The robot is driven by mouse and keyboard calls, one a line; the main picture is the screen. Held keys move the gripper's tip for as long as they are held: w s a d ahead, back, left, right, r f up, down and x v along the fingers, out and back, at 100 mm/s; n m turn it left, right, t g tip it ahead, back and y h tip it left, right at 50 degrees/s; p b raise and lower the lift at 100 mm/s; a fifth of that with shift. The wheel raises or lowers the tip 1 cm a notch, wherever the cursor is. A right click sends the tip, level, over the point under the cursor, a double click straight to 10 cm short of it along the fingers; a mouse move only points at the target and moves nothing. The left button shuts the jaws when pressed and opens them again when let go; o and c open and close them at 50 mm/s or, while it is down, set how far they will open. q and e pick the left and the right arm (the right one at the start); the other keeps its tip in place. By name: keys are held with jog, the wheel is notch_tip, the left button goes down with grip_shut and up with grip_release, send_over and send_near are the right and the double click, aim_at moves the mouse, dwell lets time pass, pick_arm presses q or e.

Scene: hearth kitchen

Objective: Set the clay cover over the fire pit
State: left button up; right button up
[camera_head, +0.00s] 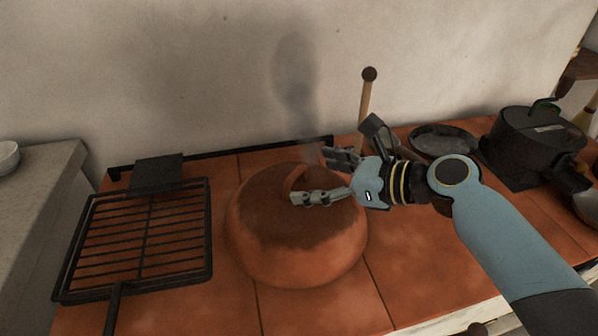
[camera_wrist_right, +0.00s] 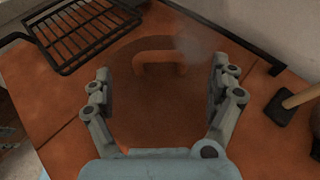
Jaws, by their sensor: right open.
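The clay cover (camera_head: 295,255) is a round reddish dome with a dark, sooty top and an arched handle (camera_head: 294,178). It sits on the tiled hearth top in the middle of the head view. My right gripper (camera_head: 318,176) is open over the cover's top, close to the handle. In the right wrist view the handle (camera_wrist_right: 160,57) stands ahead, between the two spread fingers and apart from both. The fire pit itself cannot be seen; what lies under the cover is hidden. Faint smoke rises near the cover. My left gripper is not in view.
A black grill rack (camera_head: 140,240) lies left of the cover. Behind and right are a wooden-handled tool (camera_head: 365,110), a dark pan (camera_head: 442,139) and a black kettle (camera_head: 535,150). A wall closes the back. Bare tiles (camera_head: 320,310) lie in front.

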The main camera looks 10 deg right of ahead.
jog(key=v, duration=0.7)
dwell(0.3)
